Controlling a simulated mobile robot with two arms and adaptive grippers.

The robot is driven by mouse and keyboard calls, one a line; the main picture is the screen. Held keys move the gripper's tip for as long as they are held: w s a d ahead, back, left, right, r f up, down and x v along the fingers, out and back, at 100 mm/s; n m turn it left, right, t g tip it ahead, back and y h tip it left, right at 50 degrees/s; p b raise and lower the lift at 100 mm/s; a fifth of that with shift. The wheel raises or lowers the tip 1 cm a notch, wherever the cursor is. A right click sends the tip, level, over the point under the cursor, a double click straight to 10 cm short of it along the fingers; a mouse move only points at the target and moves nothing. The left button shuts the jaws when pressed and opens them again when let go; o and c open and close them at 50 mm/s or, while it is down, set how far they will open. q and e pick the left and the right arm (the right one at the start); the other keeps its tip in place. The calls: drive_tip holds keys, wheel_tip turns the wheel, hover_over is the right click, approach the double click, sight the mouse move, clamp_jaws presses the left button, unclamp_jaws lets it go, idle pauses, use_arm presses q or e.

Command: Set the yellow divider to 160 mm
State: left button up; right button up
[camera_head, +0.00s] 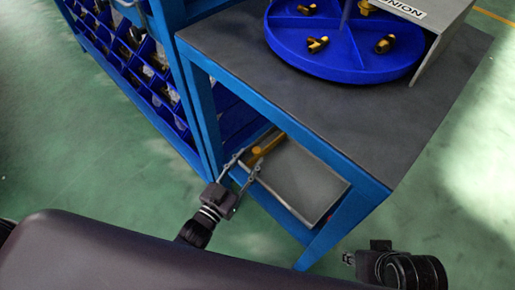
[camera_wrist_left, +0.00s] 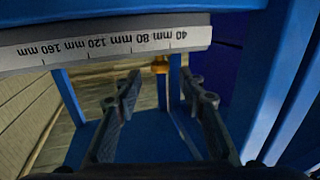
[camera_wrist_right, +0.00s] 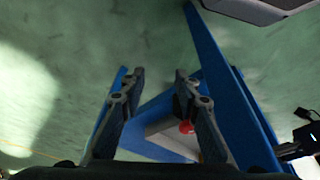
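The yellow divider (camera_head: 266,145) lies across the left end of a grey tray (camera_head: 300,180) on the lower level of a blue-framed table. In the left wrist view, a yellow knob (camera_wrist_left: 160,66) hangs just below an upside-down scale strip (camera_wrist_left: 105,40) marked 40 to 160 mm. The knob sits between the 40 mm and 80 mm labels. My left gripper (camera_head: 242,168) is open at the tray's left end. Its fingers (camera_wrist_left: 163,95) are apart and empty, with the knob beyond and between them. My right gripper (camera_wrist_right: 157,88) is open and empty, low beside the table.
The dark tabletop (camera_head: 400,130) overhangs the tray, carrying a blue round divided tray (camera_head: 350,62) with several fittings. A rack of blue bins (camera_head: 130,60) stands at left. A red knob (camera_wrist_right: 187,127) shows between the right fingers. Green floor (camera_head: 70,150) is clear at left.

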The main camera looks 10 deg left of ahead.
sight(254, 153)
use_arm(q)
drive_tip(key=x, duration=0.4)
drive_tip(key=shift+b, duration=0.35)
drive_tip(key=shift+w+d, duration=0.2)
drive_tip(key=shift+w, duration=0.35)
use_arm(e)
drive_tip(key=shift+w+a+f+t, duration=0.15)
drive_tip(key=shift+w+t, duration=0.1)
drive_tip(key=shift+w, duration=0.35)
drive_tip(key=shift+w+a+t, duration=0.15)
drive_tip(key=shift+w+t, duration=0.1)
drive_tip(key=shift+w, duration=0.3)
use_arm(q)
clamp_jaws()
